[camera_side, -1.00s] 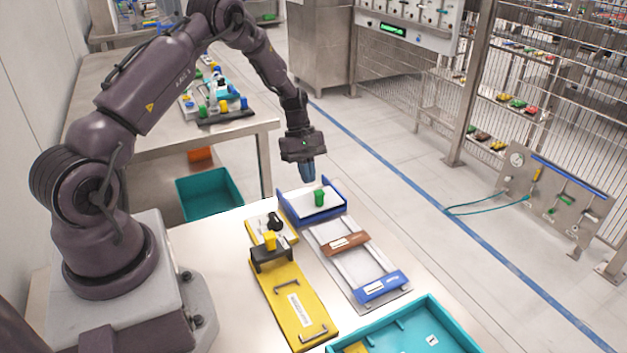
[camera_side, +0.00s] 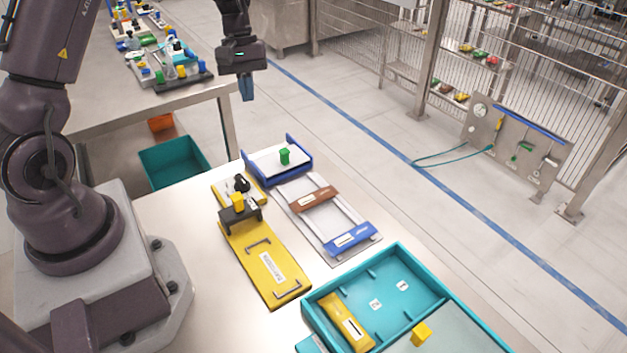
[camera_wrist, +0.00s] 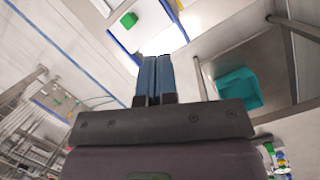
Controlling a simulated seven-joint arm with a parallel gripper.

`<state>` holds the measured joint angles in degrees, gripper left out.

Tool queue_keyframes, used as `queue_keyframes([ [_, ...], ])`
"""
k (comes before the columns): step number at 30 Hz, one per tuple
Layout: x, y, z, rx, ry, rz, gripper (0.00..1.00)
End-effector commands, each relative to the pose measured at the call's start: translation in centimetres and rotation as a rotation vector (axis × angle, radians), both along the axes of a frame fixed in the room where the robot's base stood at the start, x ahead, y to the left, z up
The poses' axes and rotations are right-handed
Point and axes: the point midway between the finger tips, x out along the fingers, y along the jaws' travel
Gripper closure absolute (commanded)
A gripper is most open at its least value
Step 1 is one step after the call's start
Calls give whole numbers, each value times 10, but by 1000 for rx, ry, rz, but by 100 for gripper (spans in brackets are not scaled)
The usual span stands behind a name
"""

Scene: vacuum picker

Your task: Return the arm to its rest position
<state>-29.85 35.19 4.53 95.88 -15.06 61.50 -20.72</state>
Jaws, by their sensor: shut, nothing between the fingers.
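My gripper (camera_side: 246,88) hangs above and behind the blue-sided fixture, pointing down, with its blue fingers shut and empty. In the wrist view its two fingers (camera_wrist: 155,78) lie side by side with nothing between them. The fixture's blue-and-white tray (camera_side: 270,165) stands on the work table (camera_side: 200,290), with a green block (camera_side: 285,156) on its white top. The green block also shows in the wrist view (camera_wrist: 129,20), apart from the fingers.
A yellow plate (camera_side: 258,265) with handles, a sliding frame with brown (camera_side: 313,198) and blue (camera_side: 349,239) bars, and a teal tray (camera_side: 400,262) occupy the table. A second table (camera_side: 150,95) carries several coloured parts. A teal bin (camera_side: 173,163) sits below it.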

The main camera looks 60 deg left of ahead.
Motion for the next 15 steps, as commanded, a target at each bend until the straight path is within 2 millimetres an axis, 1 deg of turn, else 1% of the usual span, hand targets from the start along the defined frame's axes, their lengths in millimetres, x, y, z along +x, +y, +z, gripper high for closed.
queue_keyframes([
  [1,-5,-13,17,21,-30,-68,100],
  [5,-23,-48,54,86,-102,-265,100],
  [6,-31,-59,65,108,-127,-328,100],
  [8,-42,-76,81,142,-166,-421,100],
  [12,-73,-113,111,224,-258,-626,100],
  [15,-97,-136,126,285,-328,-755,100],
])
